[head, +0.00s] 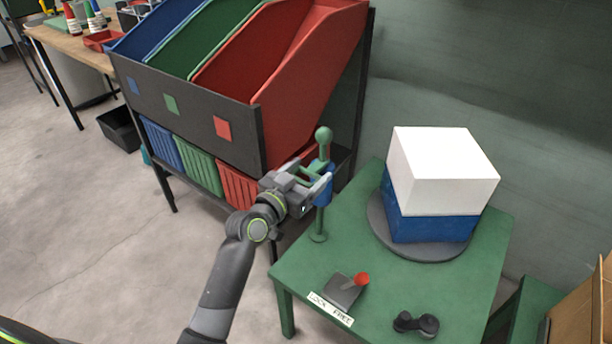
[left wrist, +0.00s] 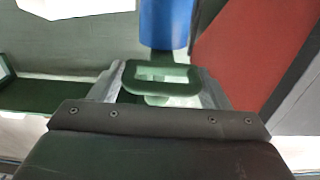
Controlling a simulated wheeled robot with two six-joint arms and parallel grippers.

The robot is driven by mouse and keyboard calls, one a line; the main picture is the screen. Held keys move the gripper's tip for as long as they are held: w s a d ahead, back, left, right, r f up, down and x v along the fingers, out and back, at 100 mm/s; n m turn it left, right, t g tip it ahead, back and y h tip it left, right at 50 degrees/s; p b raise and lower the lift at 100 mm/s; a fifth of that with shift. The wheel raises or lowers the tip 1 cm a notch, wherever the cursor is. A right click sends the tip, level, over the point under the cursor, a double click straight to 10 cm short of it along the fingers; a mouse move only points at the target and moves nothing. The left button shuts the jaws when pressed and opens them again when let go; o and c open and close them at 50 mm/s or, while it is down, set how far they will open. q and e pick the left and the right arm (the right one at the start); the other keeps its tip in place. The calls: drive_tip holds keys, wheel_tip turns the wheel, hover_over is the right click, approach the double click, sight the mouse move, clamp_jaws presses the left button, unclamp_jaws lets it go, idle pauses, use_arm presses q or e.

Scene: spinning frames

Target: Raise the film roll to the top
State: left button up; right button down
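The film roll (head: 322,186) is a blue cylinder on a green upright post (head: 318,222) with a ball top (head: 323,136). It sits partway up the post, its upper end below the ball. A green handle (head: 305,172) sticks out from the roll toward my left gripper (head: 311,179). In the left wrist view the roll (left wrist: 165,22) is ahead, and the handle (left wrist: 160,78) lies between the spread fingers of my left gripper (left wrist: 162,85). Gaps show beside the handle's inner part. Contact at its edges is unclear. My right gripper is out of view.
The post stands on a green table (head: 300,262). A white-and-blue block (head: 440,170) rests on a round grey turntable (head: 420,252). A red-tipped lever (head: 361,280), a label (head: 330,308) and a black knob piece (head: 416,323) are in front. A rack of bins (head: 190,115) stands close behind left.

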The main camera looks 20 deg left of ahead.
use_arm(q)
drive_tip(key=shift+s+d, duration=0.1)
drive_tip(key=shift+f, duration=0.15)
drive_tip(key=shift+s+a, duration=0.2)
drive_tip(key=shift+s, duration=0.05)
drive_tip(key=b+v, duration=0.1)
drive_tip(key=v, duration=1.5)
drive_tip(key=shift+s, duration=0.4)
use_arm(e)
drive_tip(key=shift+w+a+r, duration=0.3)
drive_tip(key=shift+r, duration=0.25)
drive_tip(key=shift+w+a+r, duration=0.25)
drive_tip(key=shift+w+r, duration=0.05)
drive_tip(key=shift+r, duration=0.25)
use_arm(q)
drive_tip(key=shift+a, duration=0.15)
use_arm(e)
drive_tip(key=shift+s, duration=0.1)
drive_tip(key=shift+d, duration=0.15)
